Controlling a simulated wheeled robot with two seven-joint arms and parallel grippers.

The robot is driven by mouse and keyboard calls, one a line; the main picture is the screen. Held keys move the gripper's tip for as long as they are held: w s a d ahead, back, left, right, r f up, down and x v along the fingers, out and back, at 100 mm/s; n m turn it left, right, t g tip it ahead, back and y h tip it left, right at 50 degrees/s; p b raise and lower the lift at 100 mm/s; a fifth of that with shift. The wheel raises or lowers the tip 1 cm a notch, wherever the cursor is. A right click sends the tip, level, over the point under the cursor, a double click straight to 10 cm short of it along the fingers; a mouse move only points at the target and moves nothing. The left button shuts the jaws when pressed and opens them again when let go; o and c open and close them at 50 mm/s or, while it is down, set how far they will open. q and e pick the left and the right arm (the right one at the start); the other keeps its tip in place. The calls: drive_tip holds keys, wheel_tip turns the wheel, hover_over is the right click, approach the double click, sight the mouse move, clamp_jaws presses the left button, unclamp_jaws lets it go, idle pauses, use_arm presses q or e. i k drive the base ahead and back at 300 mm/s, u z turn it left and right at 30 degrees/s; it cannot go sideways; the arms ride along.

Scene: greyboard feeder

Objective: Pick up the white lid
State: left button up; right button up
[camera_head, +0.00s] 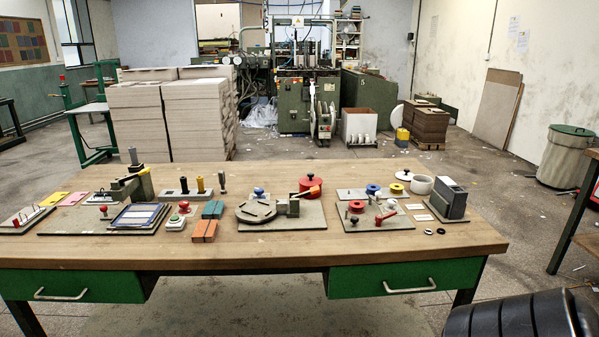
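The white lid (404,175) is a small round disc with a dark knob on top. It lies on the wooden table (270,250) toward the back right. A white round pot (421,186) stands open just to its right and slightly nearer. A blue-topped spool (373,190) and a yellow-topped spool (396,190) sit close in front of it, to the left. Neither of my grippers shows in this view.
A grey box-shaped device (448,198) stands right of the pot. A red pot (311,187) stands to the left. The table's back right corner looks mostly clear.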

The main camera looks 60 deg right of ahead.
sight(406, 175)
drive_tip(key=u, duration=1.5)
drive_tip(key=k, duration=1.8)
drive_tip(key=z, duration=1.55)
